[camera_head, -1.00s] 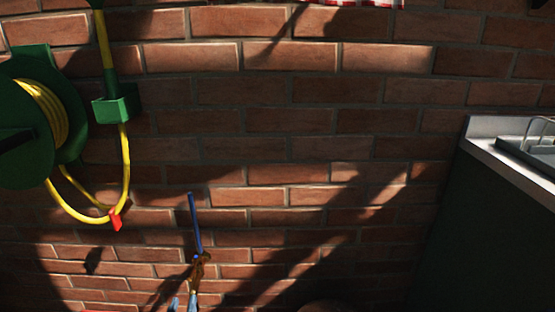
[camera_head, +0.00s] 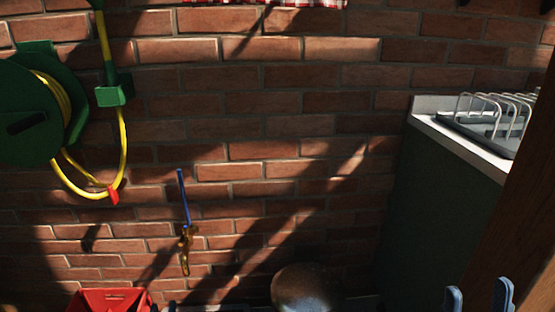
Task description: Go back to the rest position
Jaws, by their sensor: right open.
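My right gripper (camera_head: 478,296) shows at the bottom right of the head view. Its two blue-grey fingertips stand apart with nothing between them, so it is open. A small bluish tip at the bottom edge, left of the middle, looks like part of my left gripper (camera_head: 172,306). Too little of it shows to tell whether it is open or shut. The rest of both arms is below the picture.
A brick wall (camera_head: 290,125) fills the background. A green hose reel (camera_head: 25,120) hangs left, beside a blue-handled tool (camera_head: 184,200). A red container (camera_head: 110,300) and a rounded dark object (camera_head: 305,288) are low. A counter (camera_head: 440,135) holds a wire rack (camera_head: 490,108); a wooden post (camera_head: 525,200) stands right.

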